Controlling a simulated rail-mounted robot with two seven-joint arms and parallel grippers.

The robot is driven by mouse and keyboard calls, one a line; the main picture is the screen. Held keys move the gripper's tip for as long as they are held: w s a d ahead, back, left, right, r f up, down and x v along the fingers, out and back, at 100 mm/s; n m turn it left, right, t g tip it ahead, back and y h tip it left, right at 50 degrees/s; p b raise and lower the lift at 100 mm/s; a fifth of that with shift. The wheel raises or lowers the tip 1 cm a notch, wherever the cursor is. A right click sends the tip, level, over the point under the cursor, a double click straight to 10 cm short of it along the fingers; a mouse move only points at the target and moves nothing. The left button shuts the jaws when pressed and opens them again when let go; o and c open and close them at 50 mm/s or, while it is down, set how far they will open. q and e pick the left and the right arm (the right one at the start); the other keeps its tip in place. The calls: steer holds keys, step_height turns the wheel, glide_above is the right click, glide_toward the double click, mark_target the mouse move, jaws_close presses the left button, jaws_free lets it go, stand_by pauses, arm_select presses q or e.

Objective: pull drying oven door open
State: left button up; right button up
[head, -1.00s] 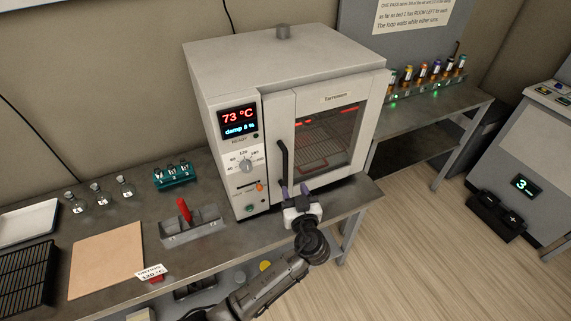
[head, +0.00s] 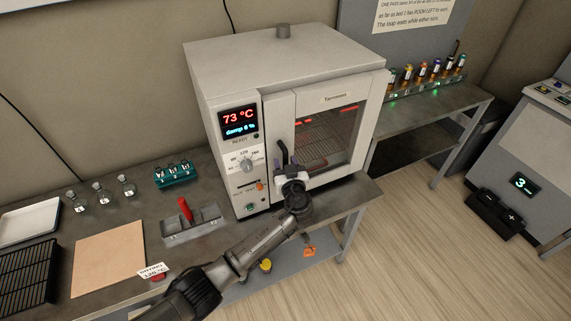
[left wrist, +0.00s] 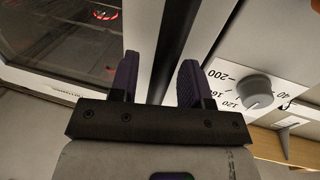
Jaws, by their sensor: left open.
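The drying oven (head: 290,57) stands on the bench with a red 73 °C display. Its glass-fronted door (head: 340,95) looks shut. The dark upright handle (head: 281,150) is on the left side of the door; its lower part is hidden by my gripper. My left gripper (head: 286,168) is open at the handle's lower part. In the left wrist view, the two purple fingers (left wrist: 157,75) stand either side of a dark bar (left wrist: 178,42) that looks like the handle, with gaps showing. The dial (left wrist: 255,91) is to the right there. My right gripper is not in view.
A grey tray with a red handle (head: 185,209), a teal rack (head: 173,174), flasks and a tan board (head: 108,258) lie left of the oven. A vial rack (head: 427,78) is at the back right. Floor (head: 440,240) right of the bench is clear.

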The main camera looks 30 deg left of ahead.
arm_select(q)
steer(key=shift+c, duration=0.2)
jaws_close()
stand_by(0.3)
